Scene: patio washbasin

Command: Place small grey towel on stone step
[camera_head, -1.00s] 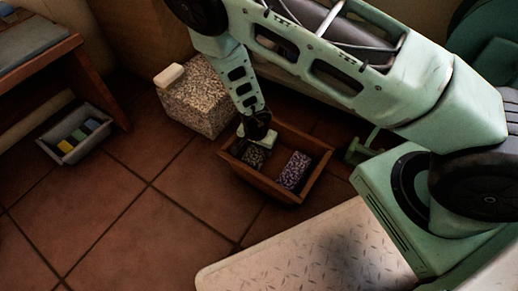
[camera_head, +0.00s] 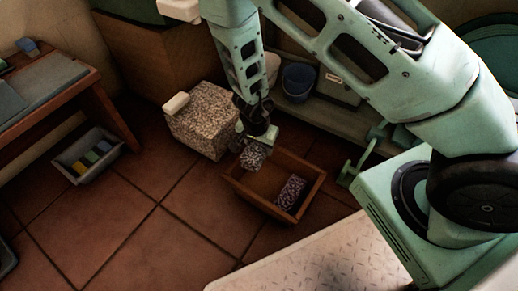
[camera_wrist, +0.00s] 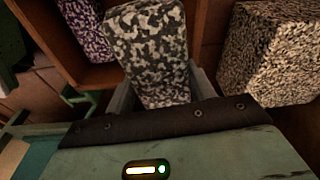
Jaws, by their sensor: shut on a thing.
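The small grey towel (camera_head: 254,155) is a folded block with a mottled grey pattern. My gripper (camera_head: 245,141) is shut on it and holds it just above the far left side of the wooden crate. In the wrist view the grey towel (camera_wrist: 150,50) stands out between the fingers, over the crate's edge. The stone step (camera_head: 200,122) is a speckled block on the floor, left of the crate and close to my gripper. It also shows in the wrist view (camera_wrist: 270,55) at the right. A white object (camera_head: 176,103) lies on its top at the left.
The wooden crate (camera_head: 310,187) holds a purple patterned folded towel (camera_head: 290,192). A grey tray (camera_head: 63,166) with coloured blocks stands at the left by a wooden bench (camera_head: 90,88). A blue bucket (camera_head: 298,82) is behind. Tiled floor in front is clear.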

